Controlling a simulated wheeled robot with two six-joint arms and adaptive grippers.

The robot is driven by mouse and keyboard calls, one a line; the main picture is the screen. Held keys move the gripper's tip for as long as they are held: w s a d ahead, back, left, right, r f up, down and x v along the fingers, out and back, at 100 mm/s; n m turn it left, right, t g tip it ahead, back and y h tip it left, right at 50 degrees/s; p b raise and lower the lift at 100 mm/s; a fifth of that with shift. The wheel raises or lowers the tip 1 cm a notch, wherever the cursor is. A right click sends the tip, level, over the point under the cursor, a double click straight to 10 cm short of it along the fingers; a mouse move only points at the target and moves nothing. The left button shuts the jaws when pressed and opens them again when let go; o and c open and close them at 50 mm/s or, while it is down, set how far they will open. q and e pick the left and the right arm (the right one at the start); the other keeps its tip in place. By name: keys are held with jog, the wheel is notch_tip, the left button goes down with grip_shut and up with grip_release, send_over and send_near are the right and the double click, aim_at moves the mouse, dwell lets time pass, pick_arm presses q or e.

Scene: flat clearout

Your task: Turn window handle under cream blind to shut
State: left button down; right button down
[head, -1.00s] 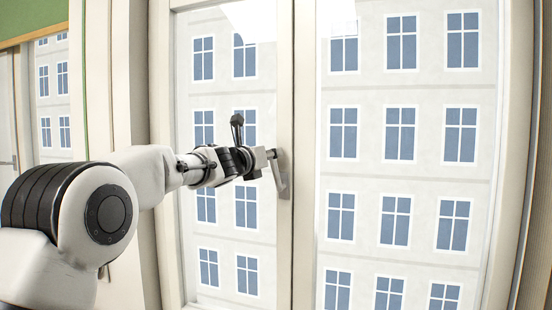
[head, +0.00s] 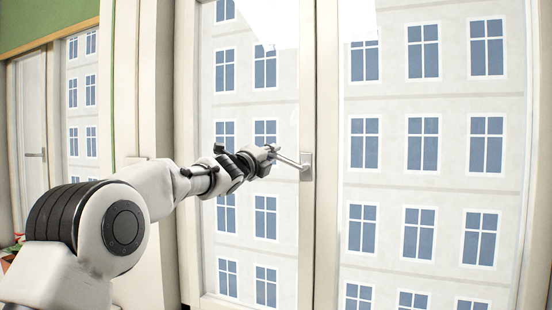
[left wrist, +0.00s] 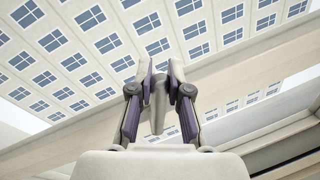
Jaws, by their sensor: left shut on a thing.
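The window handle (head: 306,166) is a grey metal lever on a small plate, mounted on the pale upright frame between two panes. Its lever points left, near level and slightly raised at its free end. My left gripper (head: 272,151) reaches in from the left and is shut on the free end of this lever. In the left wrist view, the grey lever (left wrist: 158,103) shows between the two fingers of the left gripper (left wrist: 160,74). No cream blind can be made out in the frames. My right gripper is out of view.
A green blind (head: 50,22) hangs over another window at the far left. That window has its own handle (head: 36,155). A pale upright post (head: 150,100) stands behind my left arm. Facades show through the glass. The glass right of the handle is unobstructed.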

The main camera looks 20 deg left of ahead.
pick_arm(q)
jog(key=shift+a+f+n+y+b, duration=0.2)
jog(key=shift+f+n+y+b, duration=0.2)
jog(key=shift+f+n+b, duration=0.9)
jog(key=shift+a+f+n+y+b, duration=0.15)
jog(key=shift+f+n+y+b, duration=0.25)
jog(key=shift+f+n+b, duration=0.85)
jog(key=shift+w+r+n, duration=0.1)
jog(key=shift+r+n, duration=0.25)
jog(key=shift+r, duration=0.1)
jog(key=c, duration=1.1)
grip_release()
jog(key=shift+r, duration=0.1)
jog(key=s+f, duration=0.2)
jog(key=s, duration=0.9)
jog(key=shift+s+a+f, duration=0.2)
jog(key=shift+s, duration=0.2)
